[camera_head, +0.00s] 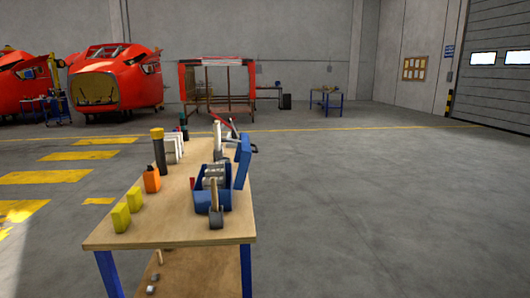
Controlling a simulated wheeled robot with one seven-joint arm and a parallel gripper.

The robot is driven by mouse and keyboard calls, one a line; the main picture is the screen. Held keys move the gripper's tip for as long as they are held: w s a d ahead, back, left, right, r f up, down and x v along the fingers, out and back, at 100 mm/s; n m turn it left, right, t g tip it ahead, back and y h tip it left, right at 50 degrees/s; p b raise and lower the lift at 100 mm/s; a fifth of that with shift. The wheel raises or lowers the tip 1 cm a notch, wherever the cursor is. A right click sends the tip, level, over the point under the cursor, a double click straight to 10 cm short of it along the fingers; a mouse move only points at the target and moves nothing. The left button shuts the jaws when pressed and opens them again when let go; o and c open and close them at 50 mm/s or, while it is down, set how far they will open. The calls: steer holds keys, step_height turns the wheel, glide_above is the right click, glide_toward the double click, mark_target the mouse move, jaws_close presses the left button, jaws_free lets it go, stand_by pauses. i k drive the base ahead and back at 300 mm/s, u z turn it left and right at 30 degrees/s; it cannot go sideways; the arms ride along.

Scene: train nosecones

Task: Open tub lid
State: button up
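A blue tub (207,200) stands on the right side of the wooden workbench (170,235). A blue panel that looks like its lid (243,163) stands nearly upright at the tub's right side, tilted a little. Grey items (214,175) show at the tub's top; their exact shape is too small to tell. A hammer (216,217) with a wooden handle and dark grey head is at the tub's near end, its handle pointing up. My gripper is not in view.
Yellow blocks (121,217), an orange bottle (152,179) and a dark cylinder with a yellow top (158,150) stand along the bench's left side. White items (173,148) stand farther back. The floor right of the bench is clear. Red train nosecones (118,78) stand far behind.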

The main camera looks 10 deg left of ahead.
mark_target(244, 151)
steer(key=u, duration=0.05)
steer(key=i, duration=1.6)
